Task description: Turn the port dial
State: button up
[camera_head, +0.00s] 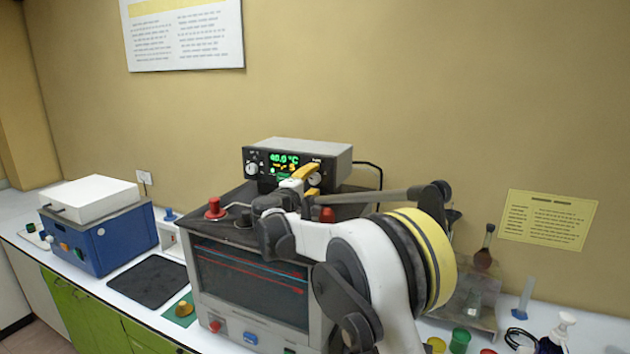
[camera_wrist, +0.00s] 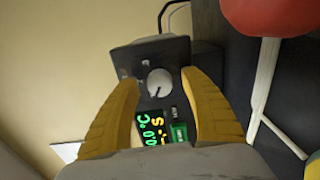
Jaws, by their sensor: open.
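The control box (camera_head: 333,155) with a green 40.0 °C display (camera_head: 284,160) stands on top of the bath unit against the wall. A round pale dial (camera_head: 314,179) is on the right of its front; in the wrist view this dial (camera_wrist: 160,82) shows whole, with a dark pointer mark. My gripper (camera_head: 307,181) is at the box front, its yellow fingers open. In the wrist view the gripper (camera_wrist: 160,78) has one fingertip on each side of the dial, with gaps showing. I cannot tell whether the tips are level with it in depth. Nothing is held.
Another knob (camera_head: 252,168) is left of the display. A red-topped fitting (camera_head: 215,208) stands on the bath unit (camera_head: 250,285); a red bulb (camera_wrist: 272,15) is close on the right in the wrist view. A blue device (camera_head: 100,235) and dark mat (camera_head: 148,282) are to the left.

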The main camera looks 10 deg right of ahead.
jog(key=v, duration=1.1)
jog(key=shift+d, duration=0.1)
jog(key=s+d+f+m+g+y, duration=0.1)
jog(key=s+d+m+g+y, duration=0.1)
jog(key=s+d, duration=0.45)
jog(key=s+d+f+m+g+y, duration=0.1)
jog(key=s+d+m+g, duration=0.25)
jog(key=s, duration=0.65)
jog(key=s+a+f+m+g+y, duration=0.15)
jog(key=s+f+m+y, duration=0.35)
jog(key=s, duration=0.9)
jog(key=s+a+f+m+g+y, duration=0.15)
jog(key=s+f, duration=0.55)
jog(key=s, duration=0.7)
notch_tip(320, 180, down, 18)
jog(key=n+t+y+b, duration=0.1)
jog(key=b, duration=1.7)
jog(key=shift+a+f, duration=0.15)
jog(key=shift+f, duration=0.1)
